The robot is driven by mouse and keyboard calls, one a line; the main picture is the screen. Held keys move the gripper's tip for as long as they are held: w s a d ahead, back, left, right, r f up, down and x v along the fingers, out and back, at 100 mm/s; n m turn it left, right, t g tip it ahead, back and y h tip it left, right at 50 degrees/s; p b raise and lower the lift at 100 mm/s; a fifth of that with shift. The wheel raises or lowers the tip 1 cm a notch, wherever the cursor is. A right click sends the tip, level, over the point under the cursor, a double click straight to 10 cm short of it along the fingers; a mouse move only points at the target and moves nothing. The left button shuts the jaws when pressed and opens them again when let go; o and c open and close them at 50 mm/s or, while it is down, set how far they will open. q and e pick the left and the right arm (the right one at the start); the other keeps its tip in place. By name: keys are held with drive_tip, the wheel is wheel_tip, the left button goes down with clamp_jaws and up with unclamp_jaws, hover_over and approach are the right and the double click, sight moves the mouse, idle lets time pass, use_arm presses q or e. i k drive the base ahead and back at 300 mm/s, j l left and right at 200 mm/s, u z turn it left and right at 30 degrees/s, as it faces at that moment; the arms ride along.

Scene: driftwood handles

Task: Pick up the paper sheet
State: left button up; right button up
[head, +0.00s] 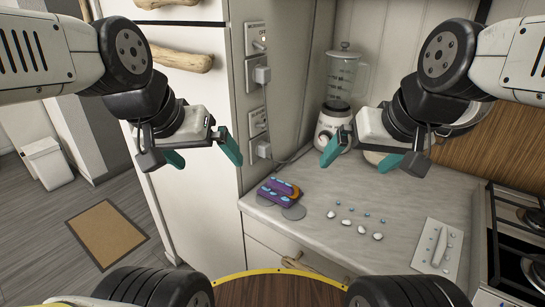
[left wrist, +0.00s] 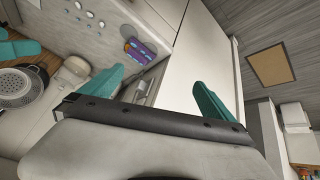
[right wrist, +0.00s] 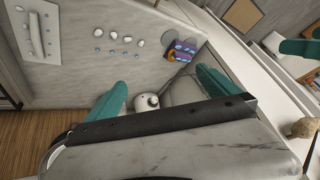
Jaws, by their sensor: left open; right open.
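A pale sheet (head: 453,252) lies flat on the grey counter at the right, beside the stove; I take it as the paper sheet. A long white object lies along it. The sheet also shows at the upper left of the right wrist view (right wrist: 50,28). My right gripper (head: 360,158) is open and empty, above the counter near the blender, up and left of the sheet. My left gripper (head: 202,155) is open and empty in front of the white cabinet, far left of the sheet. Neither gripper touches the sheet.
A purple and blue item (head: 279,191) lies on the counter's left part. Several small white and blue pebbles (head: 361,229) lie mid-counter. A blender (head: 336,115) stands at the back. The stove (head: 519,235) borders the right side. A round wooden surface (head: 275,291) is in front.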

sight(438, 248)
drive_tip(key=z, duration=1.7)
